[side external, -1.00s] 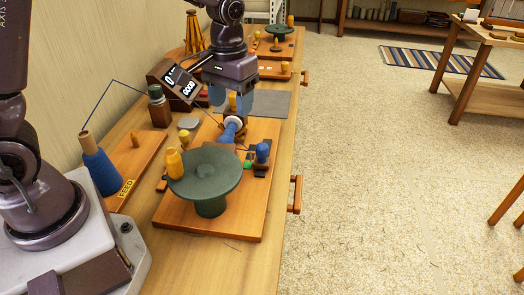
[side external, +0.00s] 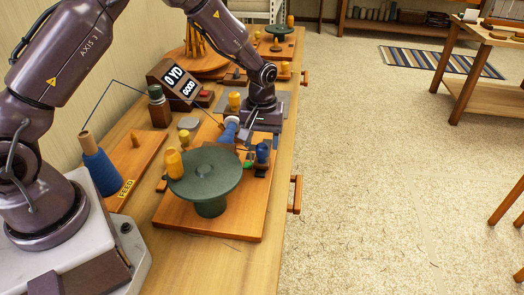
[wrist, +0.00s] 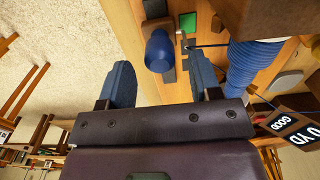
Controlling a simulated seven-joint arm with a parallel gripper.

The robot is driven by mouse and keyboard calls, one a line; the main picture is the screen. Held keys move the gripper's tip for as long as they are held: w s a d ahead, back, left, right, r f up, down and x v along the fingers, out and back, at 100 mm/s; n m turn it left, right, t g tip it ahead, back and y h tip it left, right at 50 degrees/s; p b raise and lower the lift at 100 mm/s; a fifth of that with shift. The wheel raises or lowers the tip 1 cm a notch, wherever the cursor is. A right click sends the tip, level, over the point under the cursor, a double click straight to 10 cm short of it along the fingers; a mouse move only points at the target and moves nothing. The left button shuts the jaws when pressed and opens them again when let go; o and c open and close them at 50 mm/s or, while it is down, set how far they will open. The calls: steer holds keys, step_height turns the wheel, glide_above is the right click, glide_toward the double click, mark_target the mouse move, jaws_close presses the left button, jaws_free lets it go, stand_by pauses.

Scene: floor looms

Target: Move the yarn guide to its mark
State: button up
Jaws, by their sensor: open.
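The yarn guide appears to be the piece with the blue knob (side external: 262,152), upright on the right of the wooden board. In the wrist view the knob (wrist: 158,50) has a small metal piece beside it, where the blue yarn runs. A green patch (wrist: 187,22) lies close by, also visible in the side view (side external: 248,165); dark patches lie near the knob, and I cannot tell which is the mark. My gripper (wrist: 162,78) is open and empty. Its blue fingers stand either side of the knob's line, with the knob ahead of the fingertips. No contact is clear.
A blue yarn package (wrist: 255,68) stands close to my right finger in the wrist view. A dark green round disc (side external: 204,178) stands on the board's front. The counter display (side external: 180,82) reads 0 YD, GOOD. The feed cone (side external: 101,172) is at left.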

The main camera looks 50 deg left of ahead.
mark_target(262, 145)
steer(key=shift+f, duration=2)
